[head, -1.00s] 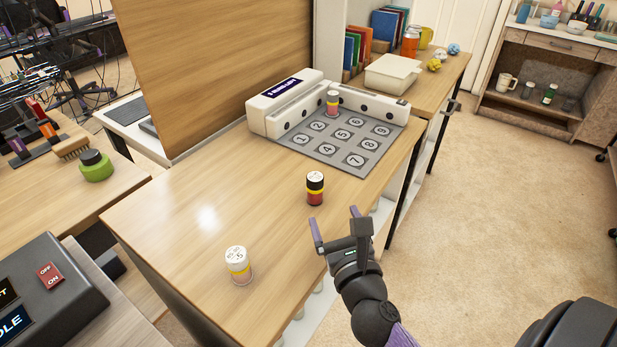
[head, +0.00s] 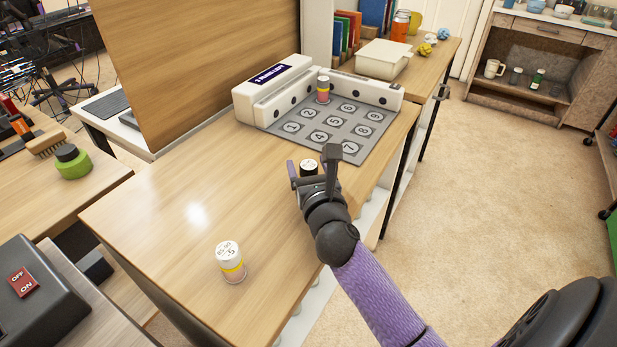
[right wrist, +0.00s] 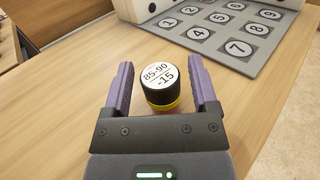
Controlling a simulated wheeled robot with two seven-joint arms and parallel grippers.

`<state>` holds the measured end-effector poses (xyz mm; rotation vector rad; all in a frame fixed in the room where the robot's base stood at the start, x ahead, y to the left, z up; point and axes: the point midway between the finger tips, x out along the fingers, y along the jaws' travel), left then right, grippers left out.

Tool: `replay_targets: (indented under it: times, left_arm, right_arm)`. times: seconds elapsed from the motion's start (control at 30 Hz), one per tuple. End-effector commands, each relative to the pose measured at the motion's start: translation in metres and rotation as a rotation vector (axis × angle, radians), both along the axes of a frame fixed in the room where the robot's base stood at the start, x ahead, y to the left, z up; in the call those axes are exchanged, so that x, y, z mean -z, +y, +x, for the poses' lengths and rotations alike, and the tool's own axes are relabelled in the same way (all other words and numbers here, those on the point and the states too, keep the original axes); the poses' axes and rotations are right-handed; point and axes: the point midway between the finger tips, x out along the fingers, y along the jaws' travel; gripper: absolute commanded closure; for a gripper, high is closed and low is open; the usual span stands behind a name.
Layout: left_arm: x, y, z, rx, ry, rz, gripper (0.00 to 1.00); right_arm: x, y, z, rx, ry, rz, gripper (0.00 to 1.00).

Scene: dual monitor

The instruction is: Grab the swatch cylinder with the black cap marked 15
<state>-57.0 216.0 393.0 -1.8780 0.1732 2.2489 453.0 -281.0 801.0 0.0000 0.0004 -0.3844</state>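The swatch cylinder with the black cap (right wrist: 159,83) stands upright on the wooden table in the right wrist view. Its white top label reads 85-90 and -15, with a yellow band below the cap. In the head view its cap (head: 309,166) shows behind my right gripper (head: 311,168), which hides most of its body. In the right wrist view my right gripper (right wrist: 160,84) is open, with one purple finger on each side of the cylinder and gaps at both sides. My left gripper is not in view.
A white-capped cylinder (head: 230,262) stands nearer on the table (head: 160,215). A grey numbered mat (head: 290,127) lies before a white device (head: 270,88), with another cylinder (head: 323,90) on its far part. The table around the black-capped cylinder is clear.

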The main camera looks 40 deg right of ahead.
Motion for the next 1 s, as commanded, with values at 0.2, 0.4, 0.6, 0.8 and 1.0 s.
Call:
replay_targets:
  times: [0.2, 0.4, 0.6, 0.8, 1.0]
  left_arm:
    - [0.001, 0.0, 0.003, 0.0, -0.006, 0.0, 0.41]
    - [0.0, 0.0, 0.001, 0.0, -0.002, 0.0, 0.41]
    - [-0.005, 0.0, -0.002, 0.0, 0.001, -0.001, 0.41]
    - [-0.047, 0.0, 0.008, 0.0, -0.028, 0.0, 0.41]
    - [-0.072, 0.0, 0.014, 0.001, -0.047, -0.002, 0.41]
  right_arm:
    - [0.0, 0.0, 0.0, 0.0, 0.0, 0.0, 0.74]
    - [0.0, 0.0, 0.0, 0.0, 0.0, 0.0, 1.0]
    - [-0.006, 0.0, 0.0, 0.0, -0.002, 0.0, 1.0]
    - [-0.065, 0.0, -0.001, -0.001, -0.009, -0.002, 1.0]
    - [-0.099, 0.002, -0.002, -0.005, -0.005, -0.002, 1.0]
